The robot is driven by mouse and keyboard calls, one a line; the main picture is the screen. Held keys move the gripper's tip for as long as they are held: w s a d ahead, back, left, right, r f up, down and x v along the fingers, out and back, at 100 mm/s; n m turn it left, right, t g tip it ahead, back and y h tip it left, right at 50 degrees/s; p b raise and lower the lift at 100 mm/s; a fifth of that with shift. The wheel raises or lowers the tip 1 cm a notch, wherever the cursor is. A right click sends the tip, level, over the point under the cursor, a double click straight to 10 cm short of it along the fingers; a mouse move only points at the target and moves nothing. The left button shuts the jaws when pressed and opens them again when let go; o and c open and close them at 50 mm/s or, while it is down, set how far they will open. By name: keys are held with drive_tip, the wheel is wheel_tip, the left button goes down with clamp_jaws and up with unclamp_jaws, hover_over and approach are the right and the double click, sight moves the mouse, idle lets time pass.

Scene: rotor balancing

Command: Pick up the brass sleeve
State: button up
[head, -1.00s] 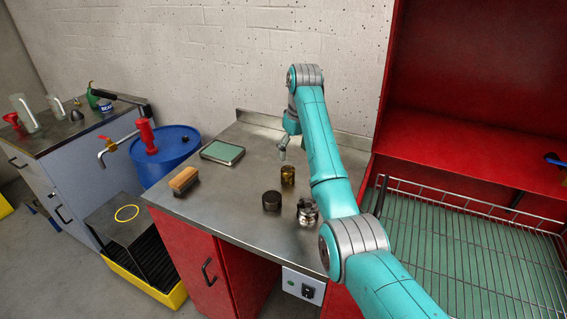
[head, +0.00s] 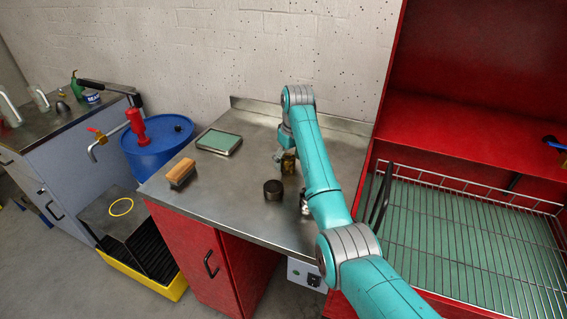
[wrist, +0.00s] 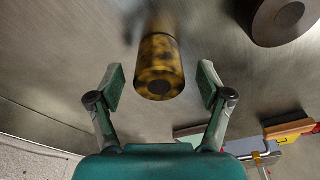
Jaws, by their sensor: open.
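The brass sleeve (wrist: 160,68) is a mottled yellow-brown cylinder with a dark round mark at its end. In the wrist view it lies just ahead of my gripper (wrist: 160,88), centred between the two open fingers, with a gap on each side. In the head view the sleeve (head: 288,160) stands on the steel bench (head: 225,200), and my gripper (head: 281,158) is down close beside it, partly covered by my arm. My gripper is open and holds nothing.
A dark round part (head: 273,190) stands nearer the front; it also shows in the wrist view (wrist: 283,18). A shiny metal part (head: 304,204) is mostly behind my arm. A wooden brush (head: 181,173) and a green-topped tray (head: 219,142) lie left. A red cabinet with a wire rack (head: 450,230) stands right.

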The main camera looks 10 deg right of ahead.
drive_tip(key=shift+f, duration=0.45)
drive_tip(key=shift+r, duration=0.1)
clamp_jaws()
